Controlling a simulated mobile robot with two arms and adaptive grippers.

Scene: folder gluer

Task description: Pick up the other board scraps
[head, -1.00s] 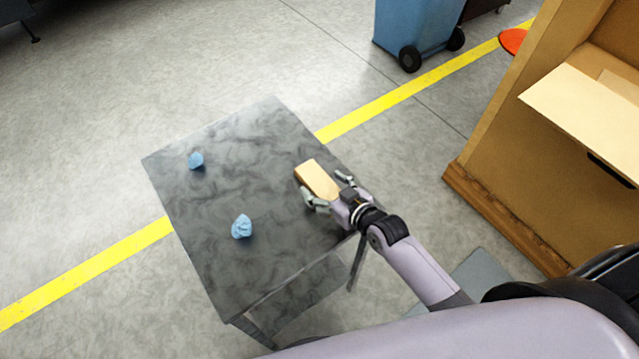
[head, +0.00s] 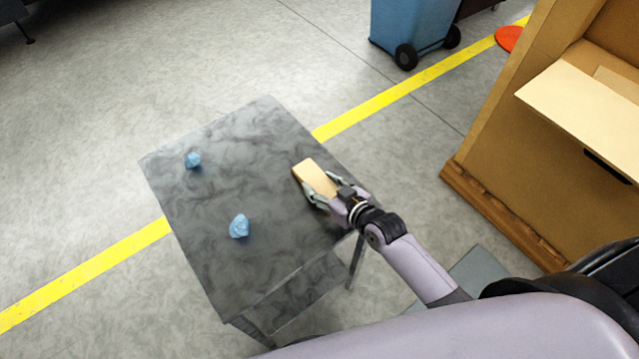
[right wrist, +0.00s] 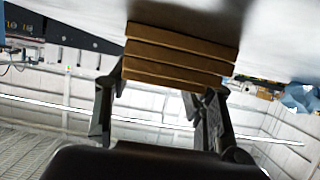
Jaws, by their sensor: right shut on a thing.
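The board scraps (head: 314,174) are a small tan block-like stack on the dark grey table, near its right edge. In the right wrist view the stack (right wrist: 180,54) shows brown edges in layers. My right gripper (head: 326,192) is shut on the near end of the stack, one finger on each side. The stack looks to be at the table top; I cannot tell whether it is lifted. My left gripper is not in view.
Two crumpled blue pieces, one at the back left (head: 193,160) and one nearer (head: 240,226), lie on the marbled table (head: 215,255). A large cardboard box (head: 500,190) stands on the right. A blue wheeled bin (head: 412,28) stands behind. The table's middle is clear.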

